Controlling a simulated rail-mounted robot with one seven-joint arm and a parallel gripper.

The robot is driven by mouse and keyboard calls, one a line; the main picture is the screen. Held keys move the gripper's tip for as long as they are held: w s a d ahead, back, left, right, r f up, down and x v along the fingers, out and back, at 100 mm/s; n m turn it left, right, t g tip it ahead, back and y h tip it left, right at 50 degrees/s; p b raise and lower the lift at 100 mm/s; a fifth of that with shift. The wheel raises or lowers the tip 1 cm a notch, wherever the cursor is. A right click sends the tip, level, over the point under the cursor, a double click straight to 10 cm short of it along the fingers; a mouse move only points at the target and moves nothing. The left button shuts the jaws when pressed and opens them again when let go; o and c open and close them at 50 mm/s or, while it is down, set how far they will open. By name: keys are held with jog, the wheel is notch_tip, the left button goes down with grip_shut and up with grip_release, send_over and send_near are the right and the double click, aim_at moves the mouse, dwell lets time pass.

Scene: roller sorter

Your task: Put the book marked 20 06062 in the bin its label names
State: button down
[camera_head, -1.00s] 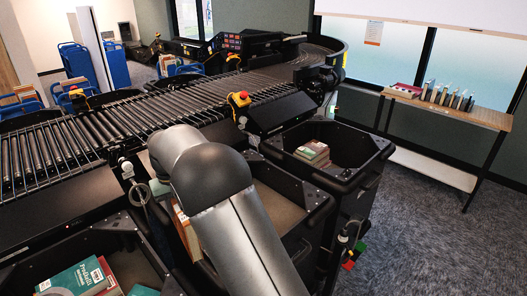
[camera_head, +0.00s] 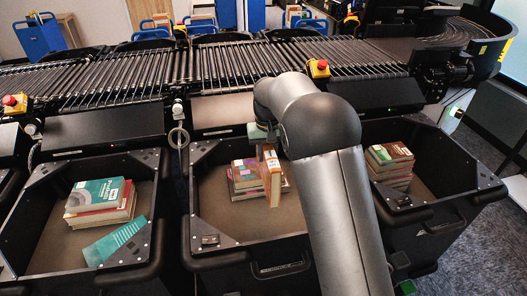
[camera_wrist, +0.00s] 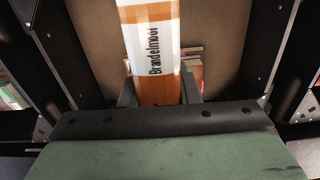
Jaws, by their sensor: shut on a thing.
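My gripper (camera_wrist: 160,92) is shut on an orange and white book (camera_wrist: 150,40), with a finger on each side of it. In the head view the held book (camera_head: 272,182) hangs upright over the middle bin (camera_head: 222,255), in front of a stack of books (camera_head: 242,178) there. A small white label shows on it, but its number is too small to read. My arm hides the right part of the middle bin. No bin names are readable.
The left bin (camera_head: 35,225) holds a book stack (camera_head: 100,203) and a teal book (camera_head: 115,241) lying apart. The right bin (camera_head: 455,205) holds another stack (camera_head: 390,163). The roller conveyor (camera_head: 210,65) runs behind the bins, with red-topped yellow buttons (camera_head: 319,68) along its edge.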

notch_tip(320, 180, down, 9)
jog(key=b, duration=0.5)
jog(key=shift+a+r, duration=0.1)
jog(key=shift+r, duration=0.05)
jog(key=c, duration=1)
grip_release()
notch_tip(320, 180, up, 18)
jog(key=shift+f+b, duration=0.25)
jog(key=shift+b, duration=0.55)
jog(key=shift+s, duration=0.1)
